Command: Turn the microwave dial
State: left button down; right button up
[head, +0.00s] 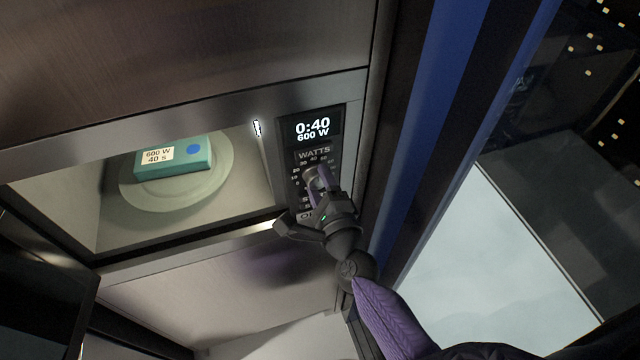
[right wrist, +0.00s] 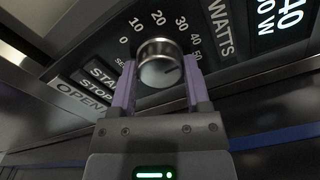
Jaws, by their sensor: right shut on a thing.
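The microwave dial (head: 315,178) is a round metal knob on the black control panel, below the word WATTS. In the right wrist view the dial (right wrist: 158,62) sits inside an arc of numbers from 0 upward, its dark mark pointing to the lower right. My right gripper (head: 319,186) is shut on the dial, with one purple finger on each side of it in the right wrist view (right wrist: 160,75). The display (head: 312,129) reads 0:40 and 600 W. My left gripper is not in view.
A teal box (head: 190,165) with a label reading 600 W 40 s lies on the round plate (head: 215,190) inside the lit microwave. START, STOP and OPEN labels sit beside the dial in the right wrist view. A dark panel (head: 45,300) stands at lower left.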

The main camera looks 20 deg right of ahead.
jog(key=shift+m, duration=0.4)
jog(key=o, duration=1.3)
jog(key=shift+s, duration=0.1)
jog(key=s, duration=0.5)
jog(key=s+b, duration=0.1)
jog(key=s, duration=0.3)
jog(key=shift+s+d, duration=0.2)
jog(key=shift+s, duration=0.2)
jog(key=shift+a, duration=0.1)
